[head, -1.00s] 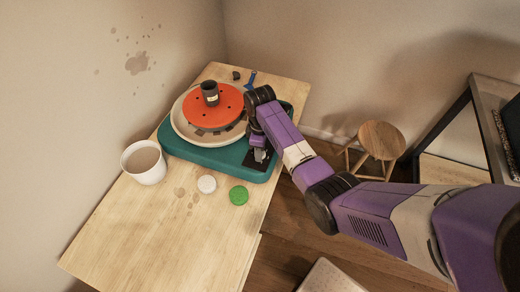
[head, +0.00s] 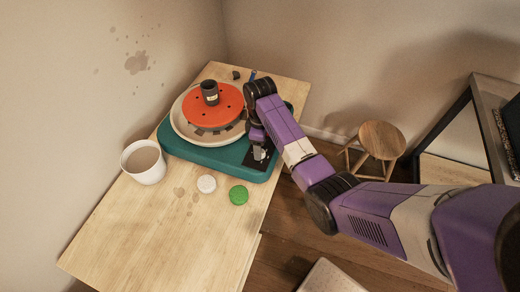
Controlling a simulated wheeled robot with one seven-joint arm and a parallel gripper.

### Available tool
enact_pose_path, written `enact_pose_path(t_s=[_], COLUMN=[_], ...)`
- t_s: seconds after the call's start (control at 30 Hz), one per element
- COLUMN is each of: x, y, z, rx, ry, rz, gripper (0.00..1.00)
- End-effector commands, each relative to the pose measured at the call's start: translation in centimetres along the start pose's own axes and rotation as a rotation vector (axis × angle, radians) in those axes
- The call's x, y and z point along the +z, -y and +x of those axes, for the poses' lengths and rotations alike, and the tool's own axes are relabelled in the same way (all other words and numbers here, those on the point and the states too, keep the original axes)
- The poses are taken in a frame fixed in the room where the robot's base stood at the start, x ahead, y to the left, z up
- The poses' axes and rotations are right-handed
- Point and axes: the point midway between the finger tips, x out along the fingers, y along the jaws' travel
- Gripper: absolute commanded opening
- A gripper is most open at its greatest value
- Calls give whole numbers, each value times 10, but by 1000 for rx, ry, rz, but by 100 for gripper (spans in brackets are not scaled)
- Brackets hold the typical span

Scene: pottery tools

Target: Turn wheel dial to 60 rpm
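The pottery wheel has a teal base (head: 210,152), a cream splash pan (head: 182,127) and an orange wheel head (head: 228,98) with a small dark cup (head: 210,92) on it. A black dial panel (head: 248,160) sits on the base's front right corner. My gripper (head: 260,150) points down right over this panel. The dial is not clearly visible, as my gripper covers that spot. I cannot tell whether the fingers touch or grip the dial.
A white bucket of brownish liquid (head: 144,163) stands left of the wheel. A white disc (head: 206,184) and a green disc (head: 238,195) lie on the wooden table (head: 165,235) in front. A wooden stool (head: 381,139) stands on the floor to the right. The front table area is mostly clear.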

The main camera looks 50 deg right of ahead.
Motion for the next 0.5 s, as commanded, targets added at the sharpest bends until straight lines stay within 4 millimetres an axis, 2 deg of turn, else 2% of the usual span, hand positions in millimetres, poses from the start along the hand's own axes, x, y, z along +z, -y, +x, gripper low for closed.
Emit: enact_pose_path(t_s=[0.23, 0.5], x=[-1, 0], y=[-1, 0], z=[-38, -53], rx=[2, 0], ry=[-2, 1], rz=[0, 0], gripper=[59, 59])
